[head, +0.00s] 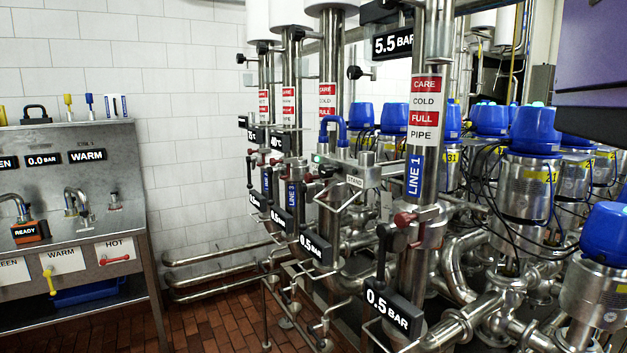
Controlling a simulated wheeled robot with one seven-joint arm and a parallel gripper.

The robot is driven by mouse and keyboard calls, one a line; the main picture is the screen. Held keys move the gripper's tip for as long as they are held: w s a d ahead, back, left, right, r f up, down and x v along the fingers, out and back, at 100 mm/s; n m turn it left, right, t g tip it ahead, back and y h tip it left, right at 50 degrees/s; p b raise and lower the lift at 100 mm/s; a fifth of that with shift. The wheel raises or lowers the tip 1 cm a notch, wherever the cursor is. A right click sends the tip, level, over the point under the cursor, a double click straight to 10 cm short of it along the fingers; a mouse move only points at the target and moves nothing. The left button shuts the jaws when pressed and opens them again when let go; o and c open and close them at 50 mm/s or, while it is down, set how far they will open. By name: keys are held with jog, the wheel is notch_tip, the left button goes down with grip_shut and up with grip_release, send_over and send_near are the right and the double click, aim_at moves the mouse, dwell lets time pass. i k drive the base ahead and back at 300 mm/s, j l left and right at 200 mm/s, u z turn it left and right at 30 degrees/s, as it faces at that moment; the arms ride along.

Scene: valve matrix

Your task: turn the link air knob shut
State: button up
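I cannot tell for certain which part is the link air knob. Small black knobs on side stems stand by the upper pipes: one (355,72) left of the 5.5 BAR sign, and one (241,58) further left by the wall. A blue bent hose or handle (333,124) sits above a small valve block (343,165) mid-picture, with a plate reading like STAND (355,181) beneath it. No label reading link air is legible. My gripper is not in view, and nothing is seen touching any knob.
The LINE 1 pipe (416,171) stands nearest, with a red-hubbed black lever (382,258). Several blue-capped valves (536,130) and steel pipes crowd the right. A steel sink bench (75,240) stands left. Brick-red tiled floor (215,315) between bench and pipes is partly free.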

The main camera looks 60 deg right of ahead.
aim_at(327, 170)
jog(key=i+z, duration=0.2)
jog(key=z, duration=0.9)
